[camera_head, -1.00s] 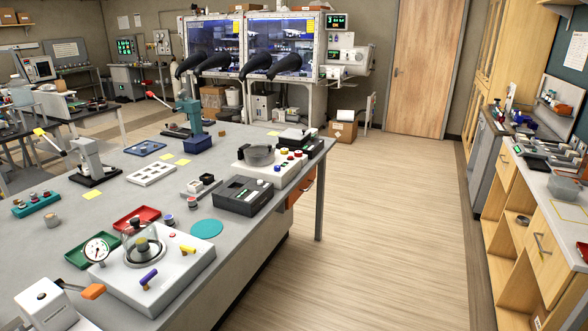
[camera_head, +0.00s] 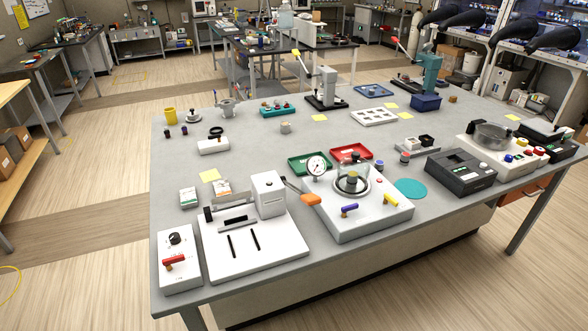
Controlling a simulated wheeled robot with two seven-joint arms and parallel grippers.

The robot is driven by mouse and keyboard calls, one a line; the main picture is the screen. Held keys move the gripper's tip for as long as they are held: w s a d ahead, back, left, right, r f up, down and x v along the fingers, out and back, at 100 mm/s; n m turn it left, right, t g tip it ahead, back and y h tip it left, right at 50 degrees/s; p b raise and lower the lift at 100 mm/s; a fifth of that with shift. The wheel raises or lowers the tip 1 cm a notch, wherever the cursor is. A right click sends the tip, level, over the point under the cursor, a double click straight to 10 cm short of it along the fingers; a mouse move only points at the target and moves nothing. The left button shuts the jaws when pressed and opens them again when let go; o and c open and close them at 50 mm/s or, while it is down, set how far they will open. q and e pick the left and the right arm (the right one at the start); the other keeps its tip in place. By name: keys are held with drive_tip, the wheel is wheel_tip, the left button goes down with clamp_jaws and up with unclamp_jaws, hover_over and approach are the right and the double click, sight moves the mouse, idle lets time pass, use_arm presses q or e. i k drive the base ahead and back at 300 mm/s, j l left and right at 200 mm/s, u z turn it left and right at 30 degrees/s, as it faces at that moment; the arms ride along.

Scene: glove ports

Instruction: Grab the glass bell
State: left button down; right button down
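The glass bell (camera_head: 352,175) is a clear dome with a dark knob on top. It stands upright on a white box-shaped apparatus (camera_head: 372,222) near the front edge of the grey table. A small brownish object with a dark top shows inside or behind the glass; I cannot tell which. A round gauge (camera_head: 316,167) stands at the apparatus's back left corner. Neither of my grippers is in view.
A white device with an orange-tipped lever (camera_head: 262,240) stands left of the apparatus. Green (camera_head: 309,165) and red (camera_head: 351,153) trays lie behind it. A teal disc (camera_head: 411,189) and a black box (camera_head: 461,172) are to its right. The table's back left (camera_head: 250,135) has free room.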

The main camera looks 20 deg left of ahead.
sight(353, 174)
drive_tip(key=l+u, duration=0.1)
drive_tip(key=u, duration=0.4)
drive_tip(key=i+l+u, duration=0.25)
drive_tip(key=l, duration=0.35)
drive_tip(key=l+u, duration=0.3)
drive_tip(key=l, duration=0.25)
drive_tip(key=i+l+u, duration=0.25)
drive_tip(key=l, duration=0.4)
drive_tip(key=k, duration=0.1)
